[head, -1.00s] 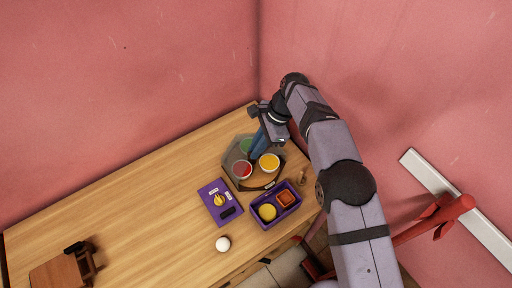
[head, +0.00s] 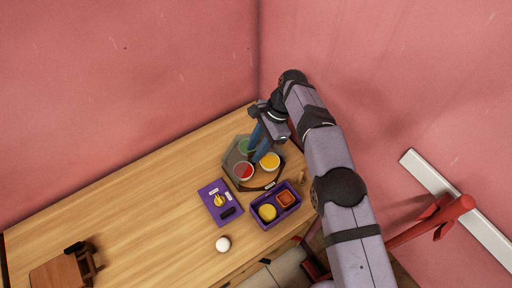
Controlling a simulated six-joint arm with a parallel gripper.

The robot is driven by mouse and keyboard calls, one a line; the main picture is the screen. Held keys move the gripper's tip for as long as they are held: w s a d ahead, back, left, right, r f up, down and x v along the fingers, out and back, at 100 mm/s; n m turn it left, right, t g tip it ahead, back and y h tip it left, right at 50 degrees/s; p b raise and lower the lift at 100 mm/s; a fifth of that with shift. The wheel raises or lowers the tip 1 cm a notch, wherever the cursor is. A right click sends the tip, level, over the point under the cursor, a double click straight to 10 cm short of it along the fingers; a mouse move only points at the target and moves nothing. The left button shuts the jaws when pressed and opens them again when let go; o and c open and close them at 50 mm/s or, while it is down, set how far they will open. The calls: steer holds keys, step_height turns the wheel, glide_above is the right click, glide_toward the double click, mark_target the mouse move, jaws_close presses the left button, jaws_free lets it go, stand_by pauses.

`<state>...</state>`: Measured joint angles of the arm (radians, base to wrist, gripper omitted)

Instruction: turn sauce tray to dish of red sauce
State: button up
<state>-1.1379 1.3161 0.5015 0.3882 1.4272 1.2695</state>
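My gripper (head: 256,157) points down over the tray among the three dishes. Its two blue fingers look apart, with nothing seen between them. It partly hides the green dish and the tray's middle. Whether the fingertips touch the tray or a dish cannot be told.
A purple box (head: 263,226) with yellow and orange contents stands just in front of the tray. A purple card (head: 209,205) lies left of it, and a white ball (head: 223,244) nearer the front edge. The left of the wooden table (head: 130,215) is mostly clear.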

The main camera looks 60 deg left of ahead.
stand_by(0.3)
steer(key=shift+w+r+b, duration=0.25)
steer(key=shift+r+b, duration=0.05)
steer(key=shift+r, duration=0.1)
steer(key=p+v, duration=0.2)
steer(key=v, duration=0.2)
steer(key=shift+d+r, duration=0.1)
steer(key=shift+r, duration=0.35)
steer(key=p, duration=0.2)
steer(key=r+p, duration=0.1)
steer(key=p, duration=0.1)
steer(key=shift+w+d+r+p, duration=0.15)
steer(key=shift+w+p, duration=0.15)
steer(key=shift+p, duration=0.1)
steer(key=shift+p, duration=0.3)
steer(key=shift+c, duration=0.6)
